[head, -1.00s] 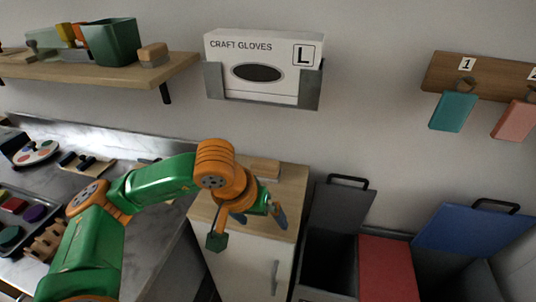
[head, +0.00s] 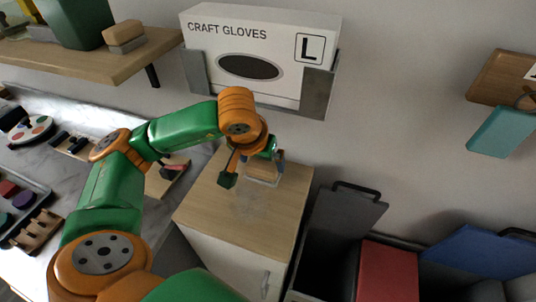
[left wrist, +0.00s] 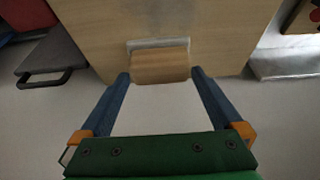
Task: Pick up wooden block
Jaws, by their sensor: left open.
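A wooden block (head: 262,172) with a pale grey layer along one side lies on the light wooden cabinet top (head: 215,205). My left gripper (head: 252,175) is open above the cabinet top at the block, partly covering it in the head view. In the left wrist view the block (left wrist: 160,67) shows whole, centred just beyond the gap between the two blue fingertips of the gripper (left wrist: 161,76). There is space on both sides of the block, and no contact shows. My right gripper is not in view.
A craft gloves box (head: 255,55) hangs in a wall holder above the cabinet. A similar block (head: 124,35) sits on the wall shelf (head: 95,65) at left. Bins with a red lid (head: 388,270) and a blue lid (head: 480,250) stand at right.

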